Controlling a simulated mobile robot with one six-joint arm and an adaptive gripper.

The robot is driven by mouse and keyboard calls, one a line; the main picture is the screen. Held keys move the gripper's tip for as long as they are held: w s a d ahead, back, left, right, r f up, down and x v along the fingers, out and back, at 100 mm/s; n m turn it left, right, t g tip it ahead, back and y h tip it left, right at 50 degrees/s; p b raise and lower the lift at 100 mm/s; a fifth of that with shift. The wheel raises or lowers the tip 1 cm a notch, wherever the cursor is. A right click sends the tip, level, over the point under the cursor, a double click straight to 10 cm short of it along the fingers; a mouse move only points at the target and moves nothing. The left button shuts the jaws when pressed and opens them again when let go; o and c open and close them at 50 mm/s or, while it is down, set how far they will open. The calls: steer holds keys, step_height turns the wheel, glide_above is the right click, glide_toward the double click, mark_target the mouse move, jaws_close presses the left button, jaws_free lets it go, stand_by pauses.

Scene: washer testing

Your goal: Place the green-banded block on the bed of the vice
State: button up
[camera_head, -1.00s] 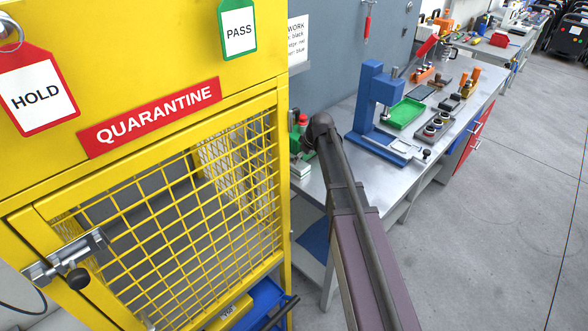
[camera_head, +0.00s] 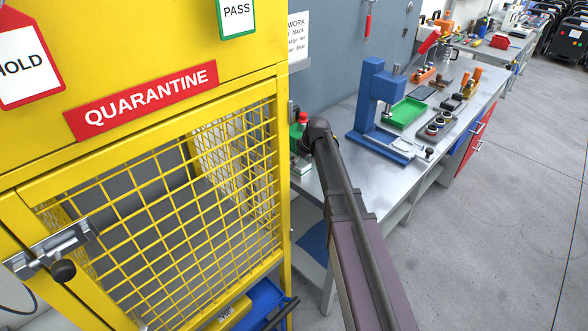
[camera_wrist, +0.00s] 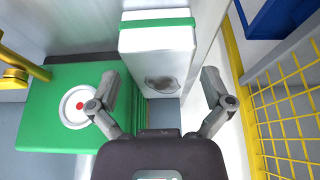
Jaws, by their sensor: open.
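The green-banded block (camera_wrist: 157,55) is pale grey-white, with a green band across its far end and a dark smudge nearer my gripper. It shows in the wrist view between the two spread fingers of my gripper (camera_wrist: 160,80). The fingers are open, with a gap visible on each side of the block; I cannot tell how far below them it lies.
A green box (camera_wrist: 50,110) with a white disc and red dot stands left of the block. Yellow cabinet mesh (camera_wrist: 290,125) is close on the right. The steel bench (camera_head: 372,183) holds a blue press (camera_head: 372,95) and green tray (camera_head: 405,112); its near part has bare room.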

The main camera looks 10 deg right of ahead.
steer(key=shift+b+x, duration=0.4)
steer(key=shift+x, duration=0.35)
steer(key=c, duration=1.1)
steer(key=shift+r, duration=0.15)
steer(key=shift+c, duration=0.2)
step_height(320, 180, up, 3)
steer(key=p, duration=0.3)
steer(key=shift+r+p, duration=0.2)
steer(key=shift+p, duration=0.15)
steer(key=s+r+p, duration=0.1)
steer(key=s, duration=1.5)
steer(key=shift+r, duration=0.2)
